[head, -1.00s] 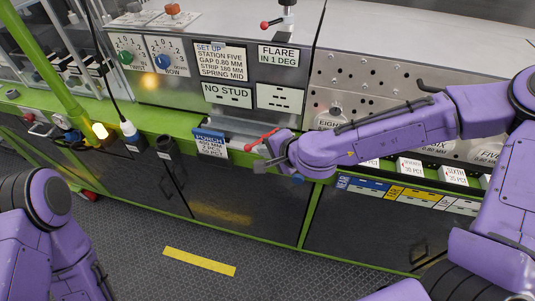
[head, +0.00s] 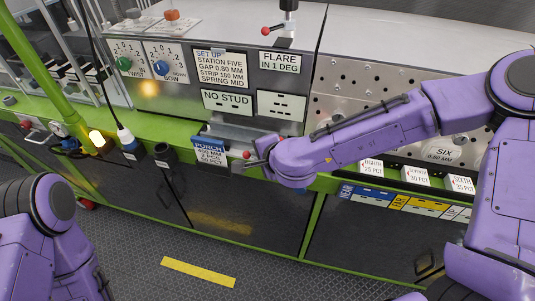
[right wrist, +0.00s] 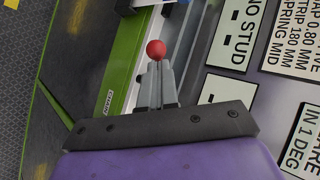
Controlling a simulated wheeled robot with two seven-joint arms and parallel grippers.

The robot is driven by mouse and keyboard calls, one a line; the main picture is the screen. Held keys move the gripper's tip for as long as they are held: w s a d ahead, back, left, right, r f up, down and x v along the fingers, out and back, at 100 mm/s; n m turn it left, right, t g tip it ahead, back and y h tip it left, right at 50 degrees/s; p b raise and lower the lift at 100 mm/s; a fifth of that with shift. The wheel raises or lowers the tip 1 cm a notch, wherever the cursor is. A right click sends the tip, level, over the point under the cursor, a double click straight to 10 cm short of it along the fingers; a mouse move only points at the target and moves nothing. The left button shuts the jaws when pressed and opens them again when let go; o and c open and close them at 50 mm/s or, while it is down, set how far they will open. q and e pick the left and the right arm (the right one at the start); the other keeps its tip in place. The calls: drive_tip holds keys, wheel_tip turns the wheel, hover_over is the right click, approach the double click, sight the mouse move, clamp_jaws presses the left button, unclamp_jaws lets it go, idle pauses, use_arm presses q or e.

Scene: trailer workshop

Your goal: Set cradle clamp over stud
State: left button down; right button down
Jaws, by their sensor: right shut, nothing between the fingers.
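My right gripper (head: 252,164) is shut and empty at the front of the metal trough (head: 238,133) below the NO STUD label. A red ball knob (head: 247,154) shows right by its fingertips. In the right wrist view the shut fingers (right wrist: 157,72) point at the red knob (right wrist: 156,49), which is just past the tips; I cannot tell whether they touch. The rest of the knob's lever is hidden behind the gripper. I cannot clearly make out the cradle clamp or the stud. My left arm is at the lower left, its gripper out of the picture.
A blue and white PORCH label (head: 210,151) hangs from the green bench edge (head: 180,128) left of my right gripper. Another red-knobbed lever (head: 267,31) stands on top of the machine. Labelled bins (head: 415,176) line the right front. The floor in front is clear.

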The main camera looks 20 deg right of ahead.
drive_tip(key=m+h, duration=0.1)
drive_tip(key=w+a+m+h, duration=0.1)
drive_tip(key=m+h, duration=0.1)
drive_tip(key=w+a+m+h, duration=0.1)
drive_tip(key=m+h, duration=0.1)
drive_tip(key=shift+p, duration=0.35)
drive_tip(key=m+h, duration=0.1)
drive_tip(key=w+m+h, duration=0.1)
drive_tip(key=m, duration=0.1)
drive_tip(key=shift+w+a+g, duration=0.15)
drive_tip(key=shift+g, duration=0.25)
drive_tip(key=shift+w+p, duration=0.2)
drive_tip(key=shift+p, duration=0.1)
drive_tip(key=shift+w, duration=0.15)
drive_tip(key=a+f+b+v, duration=0.1)
drive_tip(key=v, duration=1.2)
drive_tip(key=shift+s+a+b, duration=0.3)
drive_tip(key=shift+s+a, duration=0.05)
drive_tip(key=shift+s, duration=0.2)
